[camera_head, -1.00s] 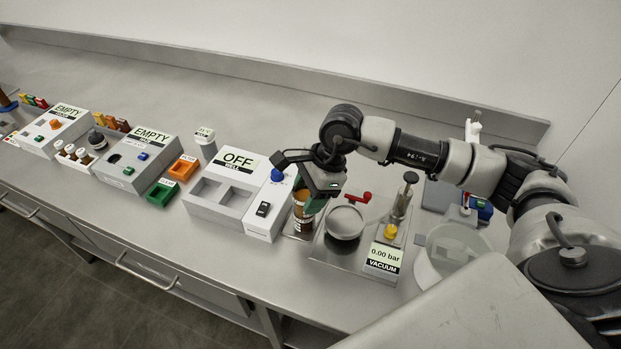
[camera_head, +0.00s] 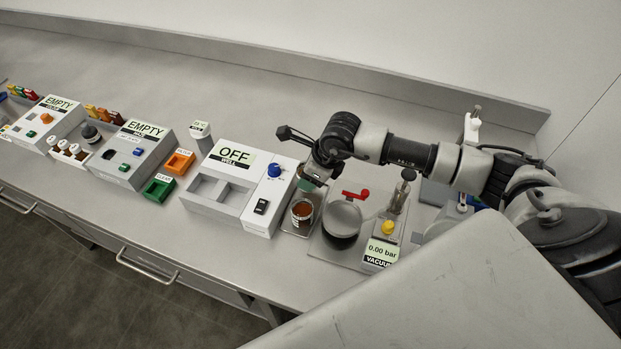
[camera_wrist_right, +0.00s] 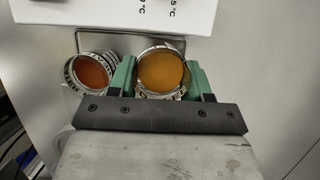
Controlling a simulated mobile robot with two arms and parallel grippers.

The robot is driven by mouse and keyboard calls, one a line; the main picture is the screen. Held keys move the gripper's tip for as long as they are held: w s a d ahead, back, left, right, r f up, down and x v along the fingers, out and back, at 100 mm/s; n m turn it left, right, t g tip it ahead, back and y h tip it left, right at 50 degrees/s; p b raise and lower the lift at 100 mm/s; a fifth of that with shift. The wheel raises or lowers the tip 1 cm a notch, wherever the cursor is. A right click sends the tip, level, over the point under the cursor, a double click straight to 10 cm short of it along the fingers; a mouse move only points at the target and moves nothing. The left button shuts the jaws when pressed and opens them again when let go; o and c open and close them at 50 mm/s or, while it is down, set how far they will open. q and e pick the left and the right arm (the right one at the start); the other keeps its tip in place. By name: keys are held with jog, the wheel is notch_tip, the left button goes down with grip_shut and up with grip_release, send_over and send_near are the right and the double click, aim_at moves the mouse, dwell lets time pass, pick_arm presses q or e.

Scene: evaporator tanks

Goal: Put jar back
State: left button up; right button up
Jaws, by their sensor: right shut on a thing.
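My right gripper (camera_head: 312,178) is over the back part of a small metal tray (camera_head: 288,226), beside the white OFF box. In the right wrist view its green fingers (camera_wrist_right: 163,80) are shut on a round jar with amber contents (camera_wrist_right: 162,72). In the head view the gripper mostly hides this jar, and I cannot tell whether its base touches the tray. A second open jar with orange-brown contents (camera_head: 302,211) stands on the tray, in front of the gripper. It also shows left of the held jar in the right wrist view (camera_wrist_right: 92,71). My left gripper is not in view.
The OFF box (camera_head: 232,204) with its blue knob is close on the left. A round pan (camera_head: 342,221), a red-handled valve (camera_head: 355,195) and the vacuum gauge (camera_head: 381,252) are close on the right. Bare counter lies behind the OFF box.

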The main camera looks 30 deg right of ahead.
notch_tip(320, 180, down, 2)
jog(key=shift+f, duration=0.45)
jog(key=o, duration=1.1)
jog(key=shift+f, duration=0.1)
jog(key=shift+r, duration=0.2)
jog(key=b+v, duration=0.2)
jog(key=v, duration=1)
jog(key=shift+b, duration=0.4)
